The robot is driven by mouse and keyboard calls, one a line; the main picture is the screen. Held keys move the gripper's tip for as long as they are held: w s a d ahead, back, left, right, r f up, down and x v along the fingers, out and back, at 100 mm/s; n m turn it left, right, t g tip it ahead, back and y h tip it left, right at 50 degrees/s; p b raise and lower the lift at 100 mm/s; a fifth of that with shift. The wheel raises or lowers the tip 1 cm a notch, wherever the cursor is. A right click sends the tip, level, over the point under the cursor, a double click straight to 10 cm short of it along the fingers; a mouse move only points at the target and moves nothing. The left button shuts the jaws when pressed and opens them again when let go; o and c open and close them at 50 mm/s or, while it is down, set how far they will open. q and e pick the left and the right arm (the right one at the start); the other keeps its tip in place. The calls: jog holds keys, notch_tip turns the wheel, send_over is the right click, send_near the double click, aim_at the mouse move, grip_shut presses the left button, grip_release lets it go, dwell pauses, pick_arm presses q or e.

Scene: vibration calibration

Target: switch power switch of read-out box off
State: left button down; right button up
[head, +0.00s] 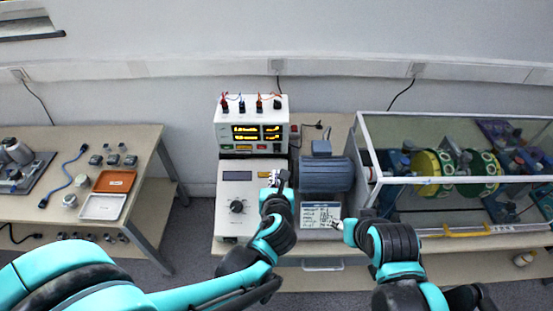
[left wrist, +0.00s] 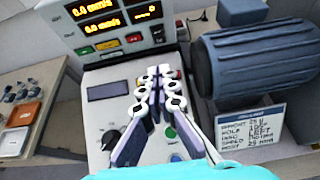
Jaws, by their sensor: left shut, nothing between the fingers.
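The read-out box (head: 229,131) is white with lit yellow digits and stands at the back of the middle bench. In the left wrist view its front (left wrist: 68,36) shows at the top, with green, red and yellow buttons below the displays. A small black part (left wrist: 158,34) sits at its right end; I cannot tell whether this is the power switch or how it is set. My left gripper (head: 277,178) is shut and empty, in front of and below the read-out box, over the control unit; its fingers (left wrist: 158,76) meet in the left wrist view. My right gripper (head: 338,225) is small and unclear near the label plate.
The control unit (head: 228,220) with a black knob lies below the read-out box. A blue-grey motor (head: 326,175) stands just right of my left gripper. A framed enclosure (head: 365,150) fills the right side. A side table (head: 35,209) with trays stands at left, across a gap.

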pick_arm(q)
jog(key=b, duration=0.3)
send_near(276, 147)
jog(key=f, duration=0.1)
jog(key=w+f, duration=0.1)
jog(key=f, duration=0.1)
jog(key=w+f, duration=0.1)
jog(key=shift+d+f, duration=0.1)
jog(key=shift+f, duration=0.1)
jog(key=w, duration=0.3)
jog(key=shift+w+r, duration=0.1)
jog(key=shift+r, duration=0.2)
jog(key=shift+w+r, duration=0.1)
jog(key=shift+w, duration=0.25)
jog(key=shift+w+r, duration=0.2)
jog(key=shift+w, duration=0.2)
jog(key=shift+r+p, duration=0.4)
jog(key=shift+r, duration=0.4)
